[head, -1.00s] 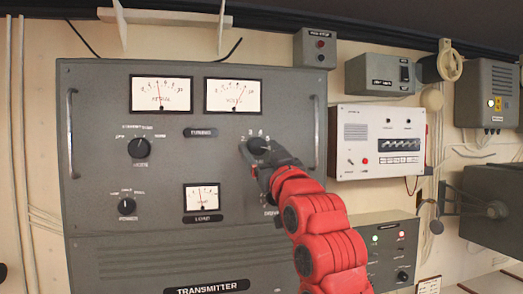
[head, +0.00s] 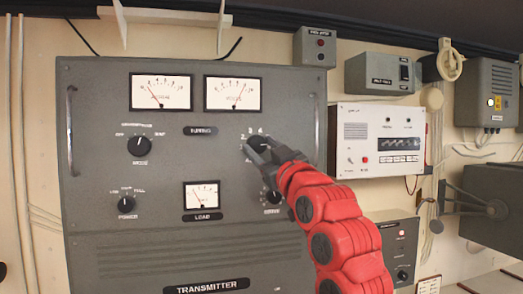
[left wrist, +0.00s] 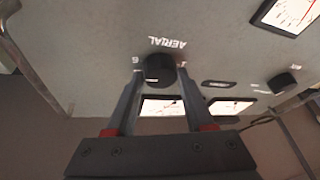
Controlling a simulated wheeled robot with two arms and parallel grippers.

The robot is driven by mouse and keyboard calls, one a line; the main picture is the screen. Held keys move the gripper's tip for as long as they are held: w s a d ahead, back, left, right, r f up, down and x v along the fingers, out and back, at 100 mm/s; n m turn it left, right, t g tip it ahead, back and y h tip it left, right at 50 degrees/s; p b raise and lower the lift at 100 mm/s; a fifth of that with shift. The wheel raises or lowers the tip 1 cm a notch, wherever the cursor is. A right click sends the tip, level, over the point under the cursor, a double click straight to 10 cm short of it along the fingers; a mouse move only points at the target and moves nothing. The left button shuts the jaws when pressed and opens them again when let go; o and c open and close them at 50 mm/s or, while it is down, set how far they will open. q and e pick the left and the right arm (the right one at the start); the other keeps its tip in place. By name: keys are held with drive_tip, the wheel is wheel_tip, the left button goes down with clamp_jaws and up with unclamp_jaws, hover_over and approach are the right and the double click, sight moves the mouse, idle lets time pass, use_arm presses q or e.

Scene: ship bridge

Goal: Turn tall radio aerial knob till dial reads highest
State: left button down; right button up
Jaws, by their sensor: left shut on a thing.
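The tall radio is the grey transmitter panel (head: 150,240). Its aerial knob (head: 257,142) is black and round, at the upper right, and shows its AERIAL label in the left wrist view (left wrist: 160,68). My right gripper is out of view.
Mode knob (head: 140,143), power knob (head: 127,204) and a partly covered lower right knob (head: 272,197) share the panel. A metal handle (head: 70,130) stands out at its left edge. A white instrument box (head: 378,142) hangs close to the right, behind my red arm.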

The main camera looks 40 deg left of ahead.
use_arm(q)
drive_tip(key=n, duration=0.1)
drive_tip(key=n+g+p, duration=0.1)
drive_tip(key=n, duration=0.1)
drive_tip(key=shift+w+r+g, duration=0.1)
drive_tip(key=shift+r+g, duration=0.1)
drive_tip(key=shift+g, duration=0.1)
drive_tip(key=shift+d+n+g+p, duration=0.1)
drive_tip(key=shift+n+g+p, duration=0.9)
drive_tip(key=shift+n, duration=1)
drive_tip(key=shift+c, duration=1.4)
unclamp_jaws()
drive_tip(key=shift+f, duration=0.1)
